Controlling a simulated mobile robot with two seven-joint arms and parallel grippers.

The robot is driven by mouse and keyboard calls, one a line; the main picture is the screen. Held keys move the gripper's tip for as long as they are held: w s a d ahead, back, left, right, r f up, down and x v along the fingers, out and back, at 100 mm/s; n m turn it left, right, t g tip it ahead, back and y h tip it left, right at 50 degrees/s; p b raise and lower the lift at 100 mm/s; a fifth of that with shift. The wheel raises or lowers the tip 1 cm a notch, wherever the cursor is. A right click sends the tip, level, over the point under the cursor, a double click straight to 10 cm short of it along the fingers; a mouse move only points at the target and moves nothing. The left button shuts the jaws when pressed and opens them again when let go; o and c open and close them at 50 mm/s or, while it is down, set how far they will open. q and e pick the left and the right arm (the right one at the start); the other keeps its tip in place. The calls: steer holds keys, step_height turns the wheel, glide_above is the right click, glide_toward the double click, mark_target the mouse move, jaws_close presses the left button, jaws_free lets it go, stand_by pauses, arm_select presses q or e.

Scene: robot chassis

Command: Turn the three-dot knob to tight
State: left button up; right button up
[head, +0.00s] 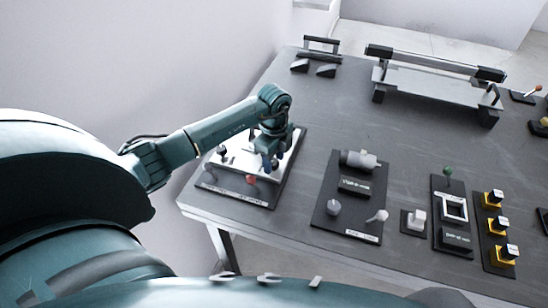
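My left arm reaches in from the left, and its gripper (268,163) points down over a panel with a bright plate (238,188) at the table's left edge. The gripper hides part of this panel. A red knob (251,180) stands just left of and below the fingertips, and a dark knob (222,150) is at the panel's left. Dot marks are too small to make out, so I cannot tell which knob has three dots. Whether the fingers are open or touching anything cannot be seen. My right gripper is not in view.
A dark panel (325,215) with a grey cylinder (360,159) and grey knobs lies right of the gripper. Further right are a white switch (415,220), a green-knobbed panel (439,213) and three yellow-and-black knobs. A raised rack (430,84) stands at the back. The table's middle is clear.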

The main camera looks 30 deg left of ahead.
arm_select(q)
steer(key=c, duration=0.8)
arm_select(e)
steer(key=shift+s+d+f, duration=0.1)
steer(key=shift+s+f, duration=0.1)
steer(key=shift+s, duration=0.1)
